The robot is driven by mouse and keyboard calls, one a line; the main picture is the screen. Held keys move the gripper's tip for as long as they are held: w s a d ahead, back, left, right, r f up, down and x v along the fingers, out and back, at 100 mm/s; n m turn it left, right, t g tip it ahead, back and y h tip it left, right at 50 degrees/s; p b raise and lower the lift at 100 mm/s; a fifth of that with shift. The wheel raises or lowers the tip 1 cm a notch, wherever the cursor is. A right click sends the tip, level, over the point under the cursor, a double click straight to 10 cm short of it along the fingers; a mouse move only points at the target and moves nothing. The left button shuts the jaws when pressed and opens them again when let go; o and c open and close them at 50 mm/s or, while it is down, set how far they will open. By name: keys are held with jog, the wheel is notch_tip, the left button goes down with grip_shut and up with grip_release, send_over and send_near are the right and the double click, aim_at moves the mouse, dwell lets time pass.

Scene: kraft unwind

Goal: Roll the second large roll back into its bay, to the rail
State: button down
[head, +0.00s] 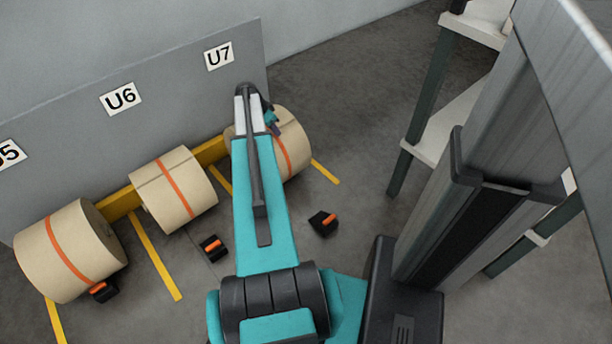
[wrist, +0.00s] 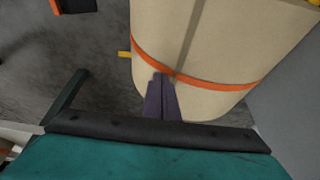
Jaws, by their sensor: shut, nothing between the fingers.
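Under the U7 sign lies a large tan roll (head: 292,140) with an orange band, partly hidden by my arm. It fills much of the wrist view (wrist: 225,45). My gripper (head: 272,124) is shut and empty at this roll's face; in the wrist view its purple fingertips (wrist: 163,78) are at the orange band, touching or nearly so. The yellow rail (head: 208,152) runs along the foot of the grey wall; its stretch behind this roll is hidden, so I cannot tell whether they touch. Another large roll (head: 70,250) lies at the left, near the U5 sign.
A smaller roll (head: 172,188) lies under the U6 sign (head: 121,98). Black-and-orange chocks stand on the floor at right (head: 322,222), middle (head: 213,248) and left (head: 104,290). Yellow lines (head: 160,262) mark the bays. A shelf rack (head: 430,130) stands at the right.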

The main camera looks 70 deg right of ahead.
jog(key=shift+w, duration=0.1)
jog(key=shift+w+d+f, duration=0.1)
jog(key=shift+w+d, duration=0.45)
jog(key=shift+w, duration=0.25)
jog(key=shift+w+f, duration=0.1)
jog(key=shift+w+d+r+p, duration=0.2)
jog(key=shift+w+d+p, duration=0.15)
jog(key=shift+w+d, duration=0.45)
jog(key=shift+w, duration=0.3)
